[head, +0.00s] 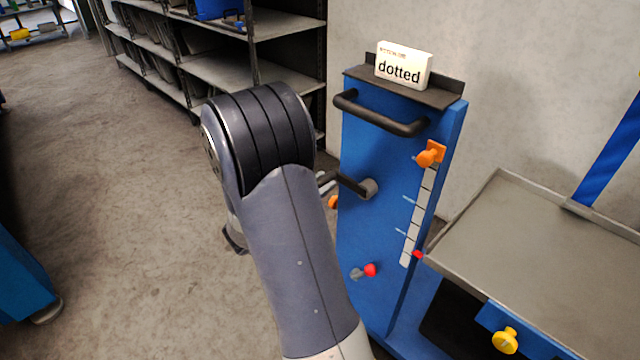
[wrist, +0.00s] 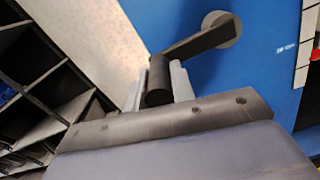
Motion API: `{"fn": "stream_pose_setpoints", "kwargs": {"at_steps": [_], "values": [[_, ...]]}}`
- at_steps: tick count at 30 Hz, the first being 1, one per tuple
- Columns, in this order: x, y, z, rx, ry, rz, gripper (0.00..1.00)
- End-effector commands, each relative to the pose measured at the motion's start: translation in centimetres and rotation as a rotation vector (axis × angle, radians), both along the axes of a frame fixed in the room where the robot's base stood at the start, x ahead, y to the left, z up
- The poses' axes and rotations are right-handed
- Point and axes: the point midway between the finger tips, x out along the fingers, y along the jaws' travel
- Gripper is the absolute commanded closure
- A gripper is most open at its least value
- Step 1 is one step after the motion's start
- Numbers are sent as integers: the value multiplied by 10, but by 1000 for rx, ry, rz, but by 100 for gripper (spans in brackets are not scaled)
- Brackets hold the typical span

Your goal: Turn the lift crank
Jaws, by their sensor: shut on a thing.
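The lift crank (head: 354,185) is a dark arm on a grey round hub, on the front of a blue lift column (head: 385,230). In the head view its handle end is mostly hidden behind my arm. In the wrist view the crank (wrist: 197,44) runs from its hub at upper right down to a black grip (wrist: 159,82). My gripper (wrist: 158,84) is shut on that black grip, with one light finger on each side. In the head view only a bit of the gripper (head: 324,181) shows beside my arm.
A grey tray platform (head: 540,250) is at right. The column carries a dark handle bar (head: 380,115), an orange knob (head: 430,154), a white scale with a red pointer (head: 419,255), a red-tipped lever (head: 369,270) and a "dotted" box (head: 403,66). Shelves (head: 235,70) stand behind; floor at left is open.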

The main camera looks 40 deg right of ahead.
Motion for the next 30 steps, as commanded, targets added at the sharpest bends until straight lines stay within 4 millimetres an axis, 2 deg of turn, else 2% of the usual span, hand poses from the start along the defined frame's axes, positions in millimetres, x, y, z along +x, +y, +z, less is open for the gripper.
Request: {"fn": "stream_pose_setpoints", "kwargs": {"at_steps": [8,14,30], "values": [[0,0,-2,-2,22,0,100],[-1,0,-8,-8,110,0,100],[-15,-1,-45,-44,588,0,100]]}}
